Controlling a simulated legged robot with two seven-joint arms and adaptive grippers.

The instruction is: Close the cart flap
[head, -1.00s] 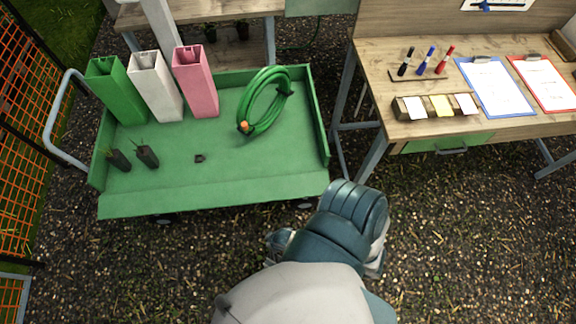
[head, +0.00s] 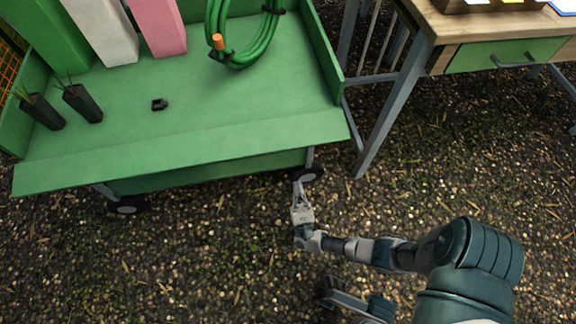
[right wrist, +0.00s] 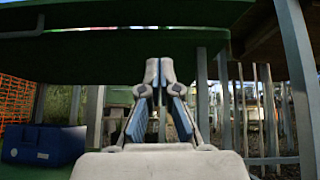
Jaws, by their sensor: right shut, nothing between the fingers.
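The green cart (head: 225,90) stands at the upper left in the head view. Its front flap (head: 180,152) is folded down and out, a long green strip along the cart's near edge. My right gripper (head: 298,184) is shut and empty, below the flap's near edge by its right end, close to a wheel. In the right wrist view the shut fingertips (right wrist: 160,68) point ahead, and the dark underside of the flap (right wrist: 120,44) spans overhead. I cannot tell whether they touch it. My left gripper is not in view.
On the cart are a green hose coil (head: 255,45), two dark seedling pots (head: 82,103), a small black piece (head: 159,104) and tall green, white and pink containers. A wooden table (head: 440,30) stands to the right. A blue box (right wrist: 40,145) shows at the wrist view's left. Gravel in front is open.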

